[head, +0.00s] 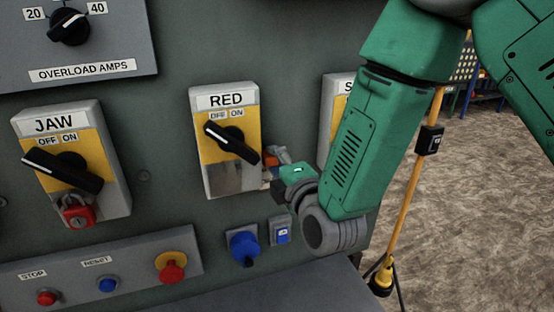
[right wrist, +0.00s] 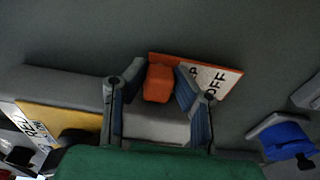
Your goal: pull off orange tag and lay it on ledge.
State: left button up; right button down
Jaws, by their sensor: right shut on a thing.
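The orange tag (right wrist: 215,80) shows in the right wrist view, with a white face bearing partly readable black letters, including OFF. An orange block (right wrist: 158,84) on it sits between the fingertips of my right gripper (right wrist: 160,80), which is shut on it. Whether the tag still touches the box or panel cannot be told. A flat dark grey ledge (head: 290,292) runs below the panel. My left gripper is not in view.
A JAW switch box (head: 120,190) with a red padlock (head: 78,213) is at left. Below are a button strip with a red knob (head: 172,270), and a blue knob (head: 243,246). A yellow pole (head: 408,190) stands at right. The visible ledge looks clear.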

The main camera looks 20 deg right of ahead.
jog(key=shift+a, duration=0.4)
jog(key=shift+d, duration=0.55)
jog(key=shift+s, duration=1.55)
jog(key=shift+s+d, duration=0.15)
jog(key=shift+s, duration=0.8)
